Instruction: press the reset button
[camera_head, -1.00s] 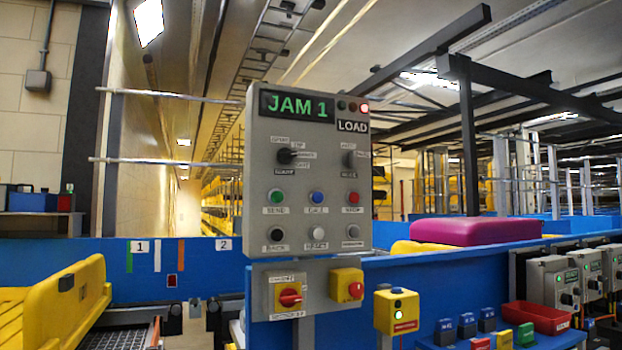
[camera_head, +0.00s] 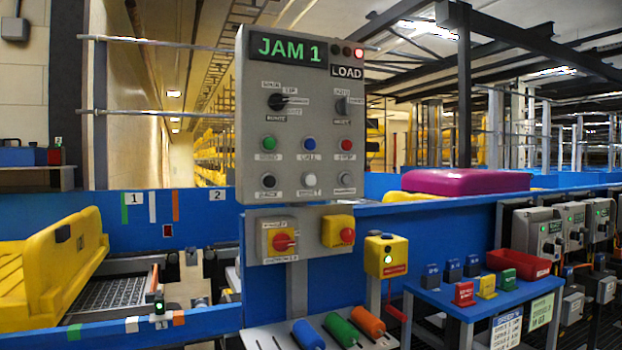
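The grey control panel (camera_head: 300,150) stands upright in the middle of the head view. Its green display (camera_head: 289,49) reads "JAM 1", and a red lamp (camera_head: 358,52) is lit above the "LOAD" label. The white reset button (camera_head: 308,179) is in the panel's bottom row, between a black button (camera_head: 268,181) and a grey button (camera_head: 345,178). A green, a blue and a red button form the row above. Neither of my grippers is in view.
Below the panel are a red rotary switch (camera_head: 284,242) and a yellow box with a red knob (camera_head: 338,231). A yellow tote (camera_head: 60,265) is at left by the conveyor. A blue table (camera_head: 480,300) with small blocks and a red tray (camera_head: 518,264) stands at right.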

